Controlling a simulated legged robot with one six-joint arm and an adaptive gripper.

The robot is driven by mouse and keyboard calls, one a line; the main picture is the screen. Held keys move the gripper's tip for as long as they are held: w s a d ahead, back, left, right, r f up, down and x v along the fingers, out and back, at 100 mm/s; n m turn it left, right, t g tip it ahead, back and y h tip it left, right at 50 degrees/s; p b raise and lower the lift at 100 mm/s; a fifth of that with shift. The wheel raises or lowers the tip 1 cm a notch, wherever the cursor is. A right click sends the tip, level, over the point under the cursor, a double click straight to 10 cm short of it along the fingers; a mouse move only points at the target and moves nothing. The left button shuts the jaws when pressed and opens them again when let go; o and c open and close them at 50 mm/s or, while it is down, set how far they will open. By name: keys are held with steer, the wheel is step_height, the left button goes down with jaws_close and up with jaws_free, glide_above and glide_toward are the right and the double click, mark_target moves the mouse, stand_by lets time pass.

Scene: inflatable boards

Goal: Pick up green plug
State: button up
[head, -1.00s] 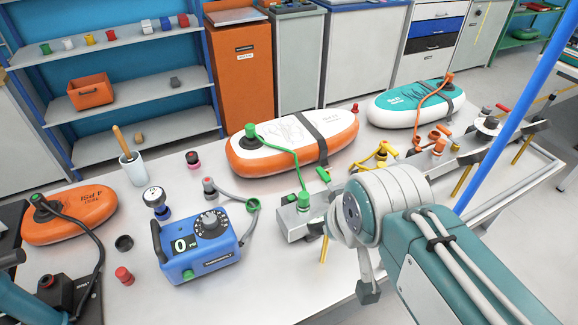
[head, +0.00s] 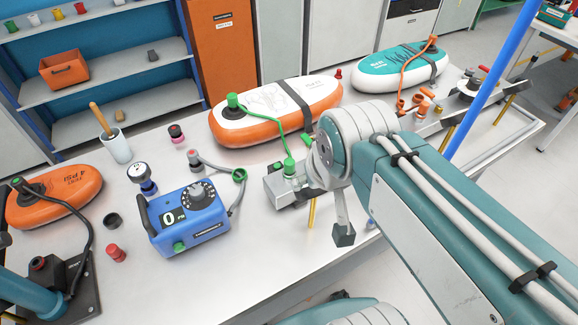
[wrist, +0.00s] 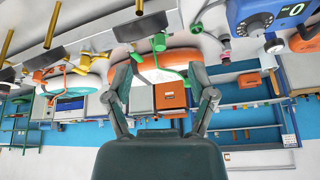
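Several green parts are in view, and I cannot tell which is the green plug. One green cap (head: 179,247) sits on the front of the blue pump (head: 190,222). A green fitting (head: 289,166) stands on the grey block, joined by a green hose to a green valve piece (head: 234,101) on the orange-and-white board (head: 225,128). A green ring (head: 240,174) ends the pump's grey hose. My gripper (wrist: 161,70) is open and empty, its fingers spread, apart from these parts. In the upside-down wrist view the green fitting (wrist: 158,43) lies beyond the fingers.
An orange board (head: 60,200) with a black hose is at left. A white cup (head: 116,148), a black ring (head: 113,220) and a red cap (head: 116,253) stand on the white table. A teal board (head: 385,72) is at the back right. A blue pole (head: 490,90) rises at right.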

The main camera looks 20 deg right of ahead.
steer(key=w+m+g, duration=0.2)
steer(key=w+m, duration=0.2)
steer(key=w, duration=0.4)
steer(key=m+g+h, duration=0.1)
steer(key=m+g, duration=0.1)
steer(key=m, duration=0.2)
glide_toward(289, 161)
steer(key=f, duration=0.7)
steer(key=w+d+f, duration=0.1)
steer(key=f, duration=0.2)
steer(key=shift+f, duration=0.4)
jaws_close()
